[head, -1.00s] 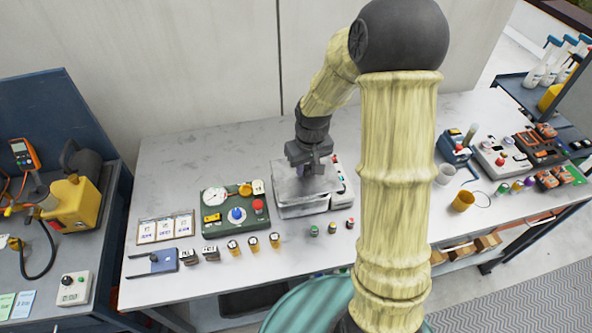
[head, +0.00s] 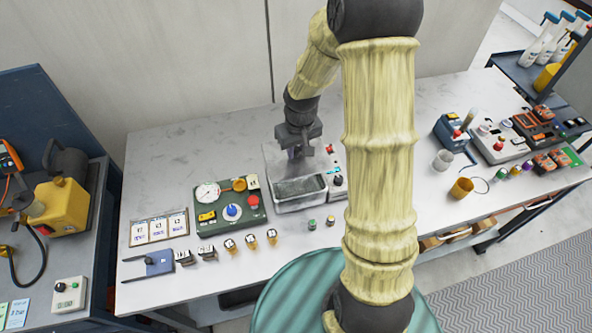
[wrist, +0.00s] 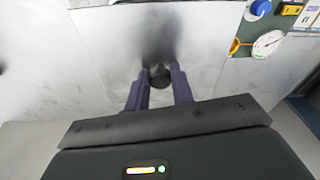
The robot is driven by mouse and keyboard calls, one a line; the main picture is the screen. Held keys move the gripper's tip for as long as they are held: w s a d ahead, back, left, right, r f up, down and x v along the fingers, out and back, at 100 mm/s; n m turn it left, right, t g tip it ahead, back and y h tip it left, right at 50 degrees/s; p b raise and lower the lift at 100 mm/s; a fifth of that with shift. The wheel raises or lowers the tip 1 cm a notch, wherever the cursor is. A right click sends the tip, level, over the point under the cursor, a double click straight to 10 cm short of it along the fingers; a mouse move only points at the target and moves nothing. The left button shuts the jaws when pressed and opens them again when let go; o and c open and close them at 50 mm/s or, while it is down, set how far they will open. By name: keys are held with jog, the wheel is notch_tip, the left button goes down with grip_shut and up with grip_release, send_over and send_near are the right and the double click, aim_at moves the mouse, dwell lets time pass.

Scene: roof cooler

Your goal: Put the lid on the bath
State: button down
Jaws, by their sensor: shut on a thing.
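The bath (head: 300,205) is a grey metal box on the bench in the head view, with a rim and a recessed open part showing at its front. The lid (head: 274,158) is a flat grey plate over or behind the bath's back part. It also fills much of the wrist view (wrist: 105,45). My gripper (head: 298,148) is above the lid. In the wrist view its fingers (wrist: 159,75) are shut on the lid's dark round knob. I cannot tell whether the lid touches the bath's back rim.
A control strip (head: 336,175) with knobs stands against the bath's right side. A green gauge panel (head: 231,213) is close on its left. Bench behind and left of the lid is clear; a wall rises behind.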

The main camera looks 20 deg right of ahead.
aim_at(296, 156)
notch_tip(296, 156, down, 4)
jog(key=shift+w+p, duration=0.15)
jog(key=shift+p, duration=0.15)
notch_tip(296, 156, down, 4)
jog(key=shift+a+f+p, duration=0.1)
jog(key=shift+p, duration=0.45)
jog(key=shift+f+b, duration=0.4)
jog(key=shift+f, duration=0.1)
